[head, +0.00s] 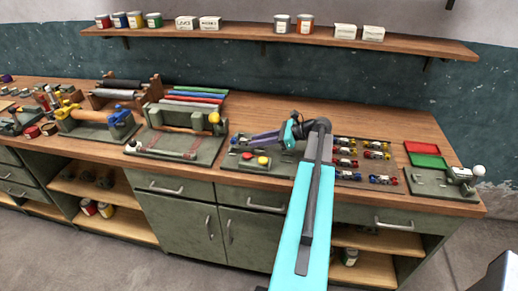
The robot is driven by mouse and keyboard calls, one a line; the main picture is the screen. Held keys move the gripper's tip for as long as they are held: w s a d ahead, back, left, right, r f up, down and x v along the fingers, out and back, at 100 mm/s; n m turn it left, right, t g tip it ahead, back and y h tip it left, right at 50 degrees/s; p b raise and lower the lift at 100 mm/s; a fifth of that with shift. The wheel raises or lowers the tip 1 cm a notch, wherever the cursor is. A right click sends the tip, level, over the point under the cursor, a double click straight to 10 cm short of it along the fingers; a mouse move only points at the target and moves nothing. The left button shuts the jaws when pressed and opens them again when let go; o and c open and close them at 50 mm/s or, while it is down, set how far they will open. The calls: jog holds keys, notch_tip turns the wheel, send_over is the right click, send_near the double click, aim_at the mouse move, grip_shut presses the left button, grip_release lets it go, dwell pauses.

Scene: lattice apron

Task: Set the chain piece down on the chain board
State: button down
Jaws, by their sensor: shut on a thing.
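Rows of small coloured parts (376,154) stand right of my arm. Red and green trays (425,154) are at the bench's right end. Coloured rolls (195,97) and tool fixtures (95,122) stand left. A wall shelf (240,31) holds cans and boxes. The back right of the bench (375,118) is clear.

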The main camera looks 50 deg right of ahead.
aim_at(259, 155)
jog(key=shift+s+f+p, duration=0.1)
jog(key=shift+f+p, duration=0.85)
jog(key=shift+f, duration=1.15)
jog(key=c, duration=1.5)
grip_release()
jog(key=shift+f+b, duration=0.15)
jog(key=shift+b, duration=0.25)
jog(key=b+v, duration=0.4)
jog(key=v, duration=0.9)
jog(key=shift+s+d, duration=0.15)
jog(key=shift+d, duration=0.1)
jog(key=shift+r, duration=0.25)
jog(key=shift+r, duration=0.1)
